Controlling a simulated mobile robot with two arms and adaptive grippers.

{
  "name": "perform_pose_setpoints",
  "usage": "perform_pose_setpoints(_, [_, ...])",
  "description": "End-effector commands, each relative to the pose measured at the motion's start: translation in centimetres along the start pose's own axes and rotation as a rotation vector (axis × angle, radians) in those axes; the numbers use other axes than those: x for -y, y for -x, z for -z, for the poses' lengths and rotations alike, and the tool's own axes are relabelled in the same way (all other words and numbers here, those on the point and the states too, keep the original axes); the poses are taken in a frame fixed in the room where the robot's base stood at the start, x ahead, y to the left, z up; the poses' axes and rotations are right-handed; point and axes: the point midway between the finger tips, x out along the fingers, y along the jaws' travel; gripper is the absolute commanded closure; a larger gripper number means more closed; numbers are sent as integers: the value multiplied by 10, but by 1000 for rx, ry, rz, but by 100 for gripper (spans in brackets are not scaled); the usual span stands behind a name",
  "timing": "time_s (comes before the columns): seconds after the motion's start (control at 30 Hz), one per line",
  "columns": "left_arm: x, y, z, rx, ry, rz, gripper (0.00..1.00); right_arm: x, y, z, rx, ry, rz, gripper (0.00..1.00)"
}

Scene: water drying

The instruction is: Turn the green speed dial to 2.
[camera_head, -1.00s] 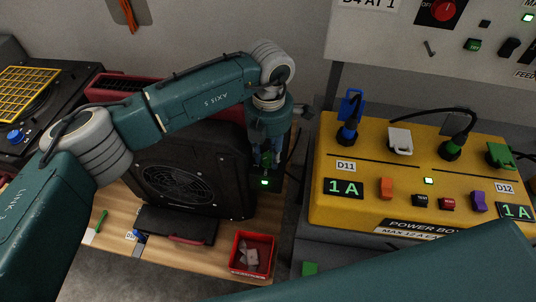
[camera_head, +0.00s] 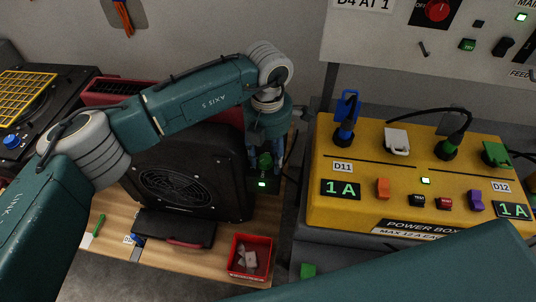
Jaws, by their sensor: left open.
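The green speed dial (camera_head: 264,161) is on a small dark panel at the right side of the black fan unit (camera_head: 176,187). Its number marks are too small to read. My left gripper (camera_head: 266,158) points down over the dial, with one finger on each side. The fingers are open, and I cannot tell whether either touches the dial. A small lit green lamp (camera_head: 262,184) shows just below it. My right gripper is out of view.
A red bin (camera_head: 237,270) with pale pieces stands in front of the fan unit. The yellow power box (camera_head: 330,217) with plugs and switches is at right, under a grey switch panel (camera_head: 375,50). My other arm crosses the bottom right.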

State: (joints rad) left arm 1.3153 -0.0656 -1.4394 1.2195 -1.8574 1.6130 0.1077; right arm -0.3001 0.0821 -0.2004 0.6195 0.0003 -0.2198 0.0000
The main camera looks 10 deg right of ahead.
Motion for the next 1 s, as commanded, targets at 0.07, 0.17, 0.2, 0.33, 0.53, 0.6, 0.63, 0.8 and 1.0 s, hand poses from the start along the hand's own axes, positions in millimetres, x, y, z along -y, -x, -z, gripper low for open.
perform_pose_setpoints(0.07, [-3,3,1,-3,3,-4,52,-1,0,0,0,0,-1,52])
perform_pose_setpoints(0.17, [-3,14,1,-2,3,-7,52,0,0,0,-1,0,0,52])
perform_pose_setpoints(0.2, [-3,19,0,-1,3,-6,52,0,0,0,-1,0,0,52])
perform_pose_setpoints(0.33, [-3,41,0,0,2,-7,52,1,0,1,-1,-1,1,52])
perform_pose_setpoints(0.53, [-1,68,-2,0,1,-5,52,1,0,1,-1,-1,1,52])
perform_pose_setpoints(0.6, [0,74,-2,0,0,-4,52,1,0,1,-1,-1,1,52])
perform_pose_setpoints(0.63, [0,76,-2,0,0,-4,52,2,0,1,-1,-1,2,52])
perform_pose_setpoints(0.8, [1,81,-2,-1,-1,-1,52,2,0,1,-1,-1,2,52])
perform_pose_setpoints(1.0, [2,80,-2,-1,-2,-1,54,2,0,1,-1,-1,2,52])
